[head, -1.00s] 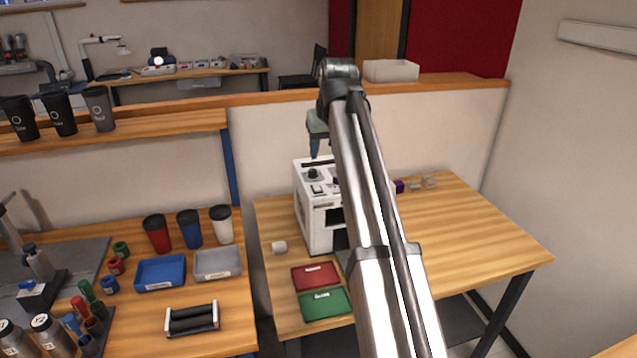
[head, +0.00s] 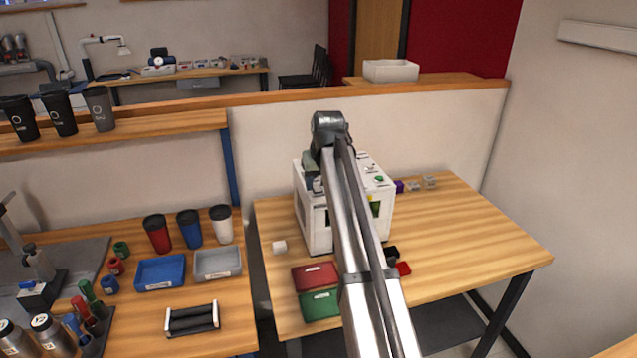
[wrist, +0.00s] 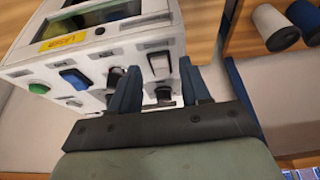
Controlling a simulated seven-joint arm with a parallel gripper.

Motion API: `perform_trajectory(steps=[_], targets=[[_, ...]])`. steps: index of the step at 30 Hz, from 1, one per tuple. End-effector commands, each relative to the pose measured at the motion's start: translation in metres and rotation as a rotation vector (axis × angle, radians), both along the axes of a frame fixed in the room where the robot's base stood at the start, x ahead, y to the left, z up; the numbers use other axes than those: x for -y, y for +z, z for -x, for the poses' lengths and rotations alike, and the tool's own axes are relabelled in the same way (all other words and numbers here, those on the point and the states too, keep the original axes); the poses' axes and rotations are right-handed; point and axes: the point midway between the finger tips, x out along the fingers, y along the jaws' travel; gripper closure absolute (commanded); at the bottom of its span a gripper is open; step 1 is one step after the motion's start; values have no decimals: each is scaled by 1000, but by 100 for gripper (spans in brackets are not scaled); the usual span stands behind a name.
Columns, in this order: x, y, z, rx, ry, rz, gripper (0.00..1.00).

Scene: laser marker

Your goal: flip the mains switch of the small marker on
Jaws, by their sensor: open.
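The small marker (head: 315,222) is a white box on the right-hand table, partly hidden behind my arm. The panel labels are too small to read, so I cannot tell which control is the mains switch. My gripper (wrist: 158,78) is open and empty, its blue fingers close to the panel on either side of the grey-white rocker. I cannot tell whether they touch it.
A red tray (head: 314,275) and a green tray (head: 320,303) lie in front of the marker. The table's right side (head: 470,235) is clear.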

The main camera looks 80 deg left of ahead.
Motion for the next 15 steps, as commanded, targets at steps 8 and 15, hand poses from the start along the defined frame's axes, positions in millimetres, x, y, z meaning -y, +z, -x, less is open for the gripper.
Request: perform_trajectory(steps=[8, 15], targets=[[-3, -7, 0, 0, 0, -1, 53], [-3, -6, 0, 0, 0, -1, 61]])
